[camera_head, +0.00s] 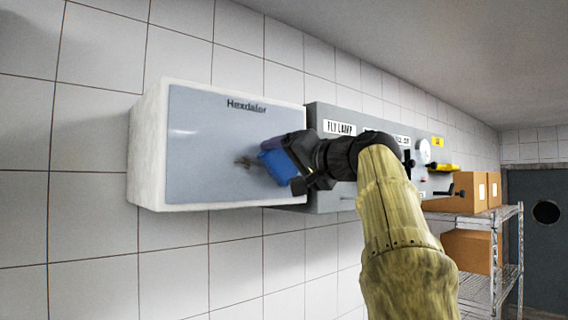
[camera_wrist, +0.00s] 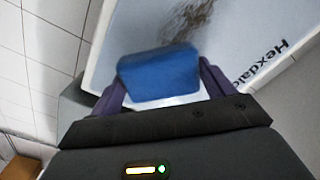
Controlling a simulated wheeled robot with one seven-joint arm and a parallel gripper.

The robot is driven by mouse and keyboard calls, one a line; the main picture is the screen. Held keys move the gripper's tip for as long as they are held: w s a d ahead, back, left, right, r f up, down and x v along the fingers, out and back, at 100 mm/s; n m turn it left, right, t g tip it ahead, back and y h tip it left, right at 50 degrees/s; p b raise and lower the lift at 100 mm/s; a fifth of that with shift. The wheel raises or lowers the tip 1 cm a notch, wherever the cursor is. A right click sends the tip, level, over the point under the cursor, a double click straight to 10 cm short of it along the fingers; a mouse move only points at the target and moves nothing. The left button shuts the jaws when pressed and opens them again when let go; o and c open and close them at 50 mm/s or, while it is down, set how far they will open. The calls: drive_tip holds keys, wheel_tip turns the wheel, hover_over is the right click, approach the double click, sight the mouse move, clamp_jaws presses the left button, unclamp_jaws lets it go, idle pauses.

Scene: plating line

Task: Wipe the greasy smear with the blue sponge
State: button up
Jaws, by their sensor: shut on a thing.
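The blue sponge (camera_head: 279,165) is held in my gripper (camera_head: 290,158), close in front of the grey-blue door of the wall cabinet marked Hexdalor (camera_head: 210,130). In the wrist view the sponge (camera_wrist: 160,76) sits between the two purple fingers of my gripper (camera_wrist: 160,85), which are shut on it. A brown greasy smear (camera_head: 244,162) is on the cabinet door, just left of the sponge. In the wrist view the smear (camera_wrist: 190,24) shows just beyond the sponge, which may hide part of it. I cannot tell whether the sponge touches the door.
A grey panel (camera_head: 322,116) with labels, a gauge and levers is on the wall right of the cabinet, partly behind my arm. A wire shelf (camera_head: 505,222) with cardboard boxes (camera_head: 466,252) stands farther right. The tiled wall below the cabinet is bare.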

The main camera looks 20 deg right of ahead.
sight(270, 162)
drive_tip(key=shift+f, duration=0.1)
drive_tip(key=shift+s+a+b, duration=0.25)
drive_tip(key=shift+a, duration=0.6)
drive_tip(key=shift+s+a+b, duration=0.25)
drive_tip(key=shift+a, duration=0.55)
drive_tip(key=shift+a, duration=0.1)
drive_tip(key=shift+s+a+b, duration=0.2)
drive_tip(key=shift+s+a, duration=0.1)
drive_tip(key=shift+a, duration=0.5)
drive_tip(key=shift+s+a+b, duration=0.2)
drive_tip(key=shift+s+a, duration=0.05)
drive_tip(key=shift+a, duration=0.55)
drive_tip(key=shift+s+a, duration=0.3)
drive_tip(key=shift+a, duration=0.55)
drive_tip(key=shift+s+a, duration=0.25)
drive_tip(key=shift+a, duration=0.55)
drive_tip(key=shift+s, duration=0.1)
drive_tip(key=shift+b+v, duration=0.9)
drive_tip(key=shift+v, duration=2)
